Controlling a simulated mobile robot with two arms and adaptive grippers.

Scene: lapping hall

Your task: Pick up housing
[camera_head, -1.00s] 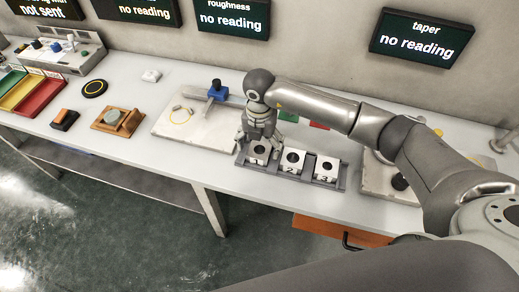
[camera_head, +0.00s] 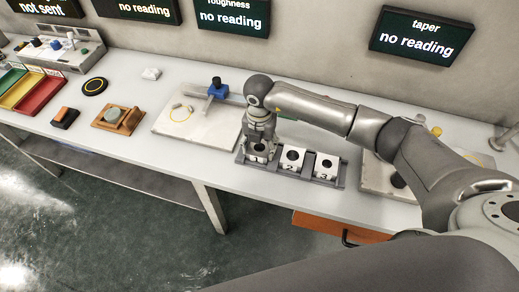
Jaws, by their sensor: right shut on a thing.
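Three pale block-shaped housings with dark round bores stand in a grey rack (camera_head: 285,173) on the bench. The middle housing (camera_head: 291,160) is marked 2 and the right housing (camera_head: 327,167) is marked 3. My right gripper (camera_head: 259,150) points down at the left end of the rack and is shut on the left housing (camera_head: 257,155). That housing is at the rack's left place and is partly hidden by the fingers; I cannot tell whether it is lifted. My left gripper is not in view.
A pale plate with a blue-topped gauge (camera_head: 217,88) lies left of my right gripper. A wooden block with a round disc (camera_head: 117,117), a black ring (camera_head: 95,86) and coloured trays (camera_head: 40,95) are further left. An orange drawer (camera_head: 340,228) sticks out below the front edge.

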